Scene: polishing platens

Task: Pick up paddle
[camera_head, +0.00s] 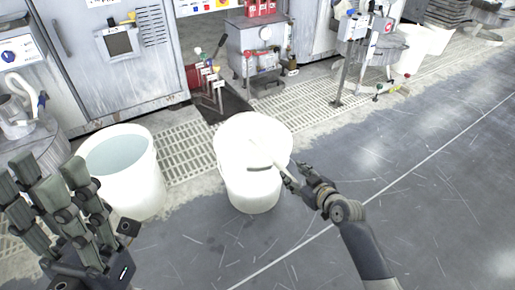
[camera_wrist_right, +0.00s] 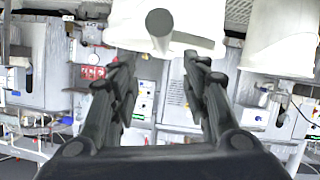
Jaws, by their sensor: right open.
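A pale paddle leans over the right rim of the middle white bucket (camera_head: 250,190). Its handle (camera_head: 281,165) slants down to the right; its lower part is hidden inside the bucket. My right gripper (camera_head: 298,177) is open at the handle's outer end. In the right wrist view, the open right gripper (camera_wrist_right: 159,65) has the round grey handle end (camera_wrist_right: 159,22) near the gap between its fingers; I cannot tell if they touch. My left gripper (camera_head: 55,190) is at the lower left, its fingers spread and empty.
Another white bucket (camera_head: 140,188), filled with pale liquid, stands left of the middle one. Metal cabinets (camera_head: 115,55) and a small grey machine (camera_head: 262,45) stand behind, past a floor grating (camera_head: 185,150). The dark floor (camera_head: 400,190) at right is clear.

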